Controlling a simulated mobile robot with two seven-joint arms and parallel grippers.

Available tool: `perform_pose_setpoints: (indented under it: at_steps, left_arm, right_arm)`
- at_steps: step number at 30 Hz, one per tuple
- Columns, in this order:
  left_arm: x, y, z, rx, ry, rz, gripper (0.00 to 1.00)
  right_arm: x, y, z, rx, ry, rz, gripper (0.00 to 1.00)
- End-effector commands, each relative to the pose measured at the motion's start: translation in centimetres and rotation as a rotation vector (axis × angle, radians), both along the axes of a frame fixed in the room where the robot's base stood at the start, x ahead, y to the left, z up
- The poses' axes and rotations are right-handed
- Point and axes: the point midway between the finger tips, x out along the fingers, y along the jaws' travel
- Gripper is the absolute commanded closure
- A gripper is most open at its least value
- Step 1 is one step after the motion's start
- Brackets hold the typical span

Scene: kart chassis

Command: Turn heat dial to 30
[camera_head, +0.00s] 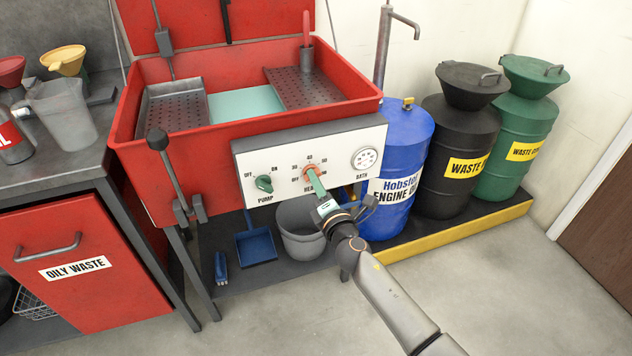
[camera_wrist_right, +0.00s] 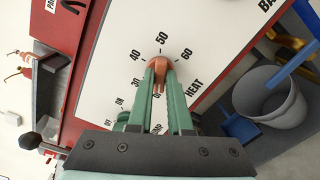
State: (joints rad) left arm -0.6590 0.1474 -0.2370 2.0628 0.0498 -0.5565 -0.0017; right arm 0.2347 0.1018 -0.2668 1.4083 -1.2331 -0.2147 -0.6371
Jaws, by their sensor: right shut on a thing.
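The heat dial (camera_head: 310,171) is a small orange-red knob in the middle of the white control panel (camera_head: 340,144) on the red parts washer. It also shows in the right wrist view (camera_wrist_right: 160,66), ringed by the marks 30, 40, 50 and 60. My right gripper (camera_head: 315,180) has its green fingers shut on this dial; they also show in the right wrist view (camera_wrist_right: 160,76). The fingers partly cover the knob and the marks below it, so I cannot tell which mark it points to. My left gripper is not in view.
The green pump knob (camera_head: 264,184) is left of the heat dial and the round bath gauge (camera_head: 365,158) is right. A grey bucket (camera_head: 300,240) and a blue dustpan (camera_head: 256,245) are under the washer. Blue, black and green drums stand at the right.

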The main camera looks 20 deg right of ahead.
Motion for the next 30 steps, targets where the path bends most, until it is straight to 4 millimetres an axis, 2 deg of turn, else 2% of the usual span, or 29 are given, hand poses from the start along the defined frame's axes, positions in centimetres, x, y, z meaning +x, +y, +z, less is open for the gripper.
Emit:
perform_pose_setpoints:
  at_steps: [8, 30]
  left_arm:
    - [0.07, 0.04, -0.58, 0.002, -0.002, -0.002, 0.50]
    - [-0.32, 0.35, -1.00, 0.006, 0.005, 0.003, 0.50]
  right_arm:
    - [-0.01, 0.04, -0.14, 0.168, 0.006, 0.000, 1.00]
    - [-0.03, 0.01, -0.04, 0.809, 0.028, -0.001, 1.00]
